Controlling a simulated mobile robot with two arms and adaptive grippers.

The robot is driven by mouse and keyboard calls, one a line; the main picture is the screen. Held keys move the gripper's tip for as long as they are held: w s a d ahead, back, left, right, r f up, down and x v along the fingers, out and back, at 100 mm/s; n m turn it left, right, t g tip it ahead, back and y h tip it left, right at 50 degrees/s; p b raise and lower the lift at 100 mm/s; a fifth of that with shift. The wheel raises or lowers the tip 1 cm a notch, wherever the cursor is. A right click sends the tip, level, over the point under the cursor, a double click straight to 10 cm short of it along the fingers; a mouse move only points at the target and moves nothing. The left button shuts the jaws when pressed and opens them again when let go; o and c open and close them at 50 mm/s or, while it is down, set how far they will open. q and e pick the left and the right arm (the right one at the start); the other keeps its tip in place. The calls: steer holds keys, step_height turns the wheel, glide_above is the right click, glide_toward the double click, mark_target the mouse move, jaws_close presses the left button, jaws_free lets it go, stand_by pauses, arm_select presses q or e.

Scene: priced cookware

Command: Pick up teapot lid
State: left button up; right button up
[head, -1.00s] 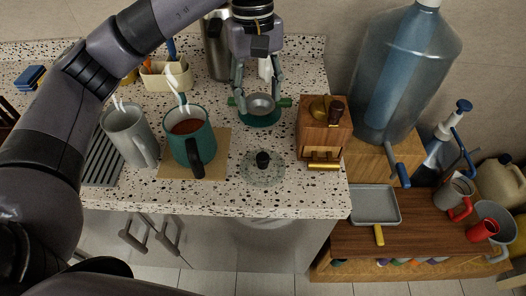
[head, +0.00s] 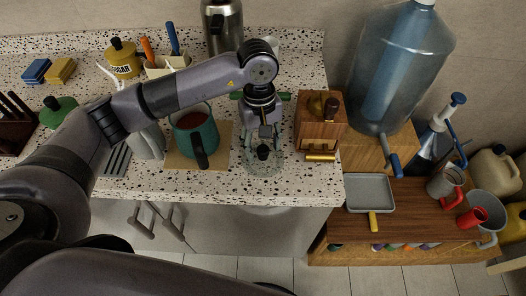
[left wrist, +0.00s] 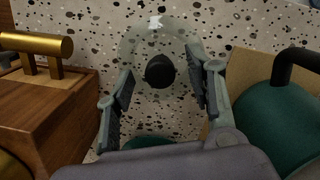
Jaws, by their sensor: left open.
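The lid is a clear round glass disc (head: 262,170) with a black knob (head: 263,153), lying flat on the speckled counter. In the left wrist view the knob (left wrist: 159,70) stands between the two fingers, with the faint glass rim around it. My left gripper (head: 263,149) points down over the lid, its fingers open on either side of the knob. I cannot tell whether the fingertips touch the glass. My right gripper is out of view.
A wooden grinder (head: 319,122) with a brass handle stands close to the right. A teal pot (head: 196,138) with a black handle stands left on a tan board. Green handles (head: 285,96) show behind my gripper. The counter's front edge is near.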

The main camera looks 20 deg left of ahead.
arm_select(q)
steer(key=shift+s+f, duration=0.1)
steer(key=shift+f, duration=0.75)
steer(key=shift+c, duration=0.3)
jaws_close()
